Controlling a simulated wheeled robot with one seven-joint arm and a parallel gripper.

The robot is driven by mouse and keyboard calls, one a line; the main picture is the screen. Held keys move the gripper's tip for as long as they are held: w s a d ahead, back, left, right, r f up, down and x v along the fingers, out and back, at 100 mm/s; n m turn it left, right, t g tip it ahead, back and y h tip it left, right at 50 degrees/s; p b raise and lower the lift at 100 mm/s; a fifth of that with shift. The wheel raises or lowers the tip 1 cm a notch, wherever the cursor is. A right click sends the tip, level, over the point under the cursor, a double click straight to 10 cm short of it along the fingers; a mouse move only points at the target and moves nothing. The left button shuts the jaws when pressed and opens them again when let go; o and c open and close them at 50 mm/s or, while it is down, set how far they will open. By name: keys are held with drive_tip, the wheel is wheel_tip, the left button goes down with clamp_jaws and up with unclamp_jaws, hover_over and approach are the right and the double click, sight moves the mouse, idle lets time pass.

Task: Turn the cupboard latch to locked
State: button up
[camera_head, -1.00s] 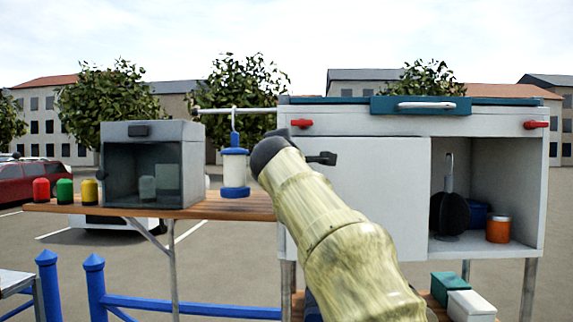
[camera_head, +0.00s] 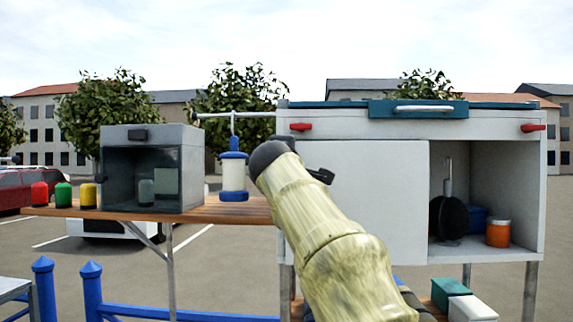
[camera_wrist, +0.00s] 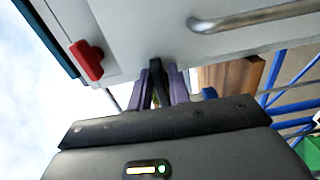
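The cupboard (camera_head: 365,220) is a white box with a teal lid. Its pale front door covers the left part. The small black latch (camera_wrist: 156,76) shows in the wrist view near the cupboard's edge. The purple fingers of my gripper (camera_wrist: 161,88) lie close on both sides of the latch and appear shut on it. In the head view my pale arm and dark wrist hide the latch and the fingertips. A silver handle (camera_wrist: 250,18) on the cupboard front is beside the latch in the wrist view.
Red knobs (camera_head: 301,126) (camera_head: 532,128) sit high on the cupboard front. The open right compartment holds a black pan (camera_head: 449,217) and an orange jar (camera_head: 498,233). A blue-and-white lantern (camera_head: 233,172) hangs left of my wrist, close by. A glass-fronted box (camera_head: 150,170) stands on the wooden shelf.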

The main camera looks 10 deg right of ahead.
drive_tip(key=shift+o, duration=1.4)
drive_tip(key=shift+w+a+f, duration=0.1)
drive_tip(key=shift+a, duration=0.1)
drive_tip(key=b+v, duration=0.6)
drive_tip(key=v, duration=1.1)
drive_tip(key=shift+b, duration=0.4)
